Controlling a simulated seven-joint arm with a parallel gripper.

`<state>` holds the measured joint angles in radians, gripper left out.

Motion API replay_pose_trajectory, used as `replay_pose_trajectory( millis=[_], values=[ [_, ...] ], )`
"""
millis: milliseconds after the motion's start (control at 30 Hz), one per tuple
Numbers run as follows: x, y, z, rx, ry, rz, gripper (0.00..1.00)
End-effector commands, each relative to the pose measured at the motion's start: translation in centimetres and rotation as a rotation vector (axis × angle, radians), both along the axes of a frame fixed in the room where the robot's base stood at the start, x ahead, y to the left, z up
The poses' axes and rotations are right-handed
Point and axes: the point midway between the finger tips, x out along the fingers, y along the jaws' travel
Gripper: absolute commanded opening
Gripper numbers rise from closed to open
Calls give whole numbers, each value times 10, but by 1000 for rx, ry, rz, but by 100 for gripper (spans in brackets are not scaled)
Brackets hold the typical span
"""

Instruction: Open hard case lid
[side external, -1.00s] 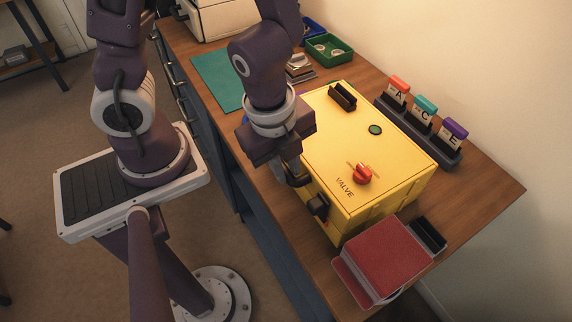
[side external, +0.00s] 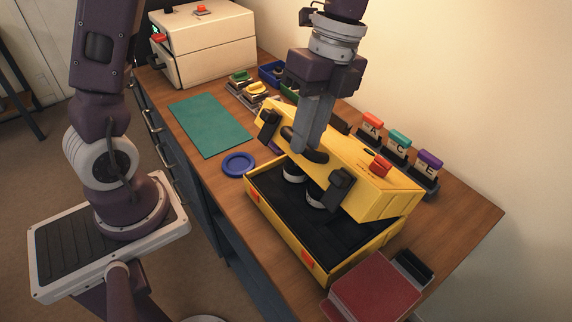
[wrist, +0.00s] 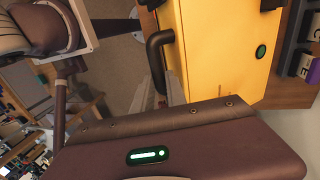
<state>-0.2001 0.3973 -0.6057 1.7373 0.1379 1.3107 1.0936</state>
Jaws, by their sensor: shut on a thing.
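The yellow hard case (side external: 349,250) stands on the wooden bench with its lid (side external: 345,165) raised part way and tilted back. My gripper (side external: 303,142) is shut on the black lid handle (side external: 316,156) at the lid's front edge. In the wrist view, the handle (wrist: 154,50) shows beside my fingers (wrist: 172,95), with the yellow lid (wrist: 220,45) behind. Two black latches (side external: 340,183) hang from the lid's front. Inside the case is dark lining (side external: 300,212) with round silver-and-black parts (side external: 294,174), partly hidden under the lid.
A red-covered block (side external: 375,292) sits at the near right.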

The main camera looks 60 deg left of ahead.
Motion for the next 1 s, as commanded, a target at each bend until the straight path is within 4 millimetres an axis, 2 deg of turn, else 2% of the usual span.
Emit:
replay_pose_trajectory(
  millis=[33, 100, 300, 500, 733, 1000],
  values=[
    [17, 1, 6, -2, -23, 4, 0],
    [32, 1, 15, -2, -25, 5, 0],
    [72, 2, 35, 1, -26, 6, 0],
    [106, 2, 47, 3, -23, 7, 0],
    [129, 2, 53, 6, -21, 8, 0],
    [140, 3, 55, 8, -18, 7, 0]
  ],
)
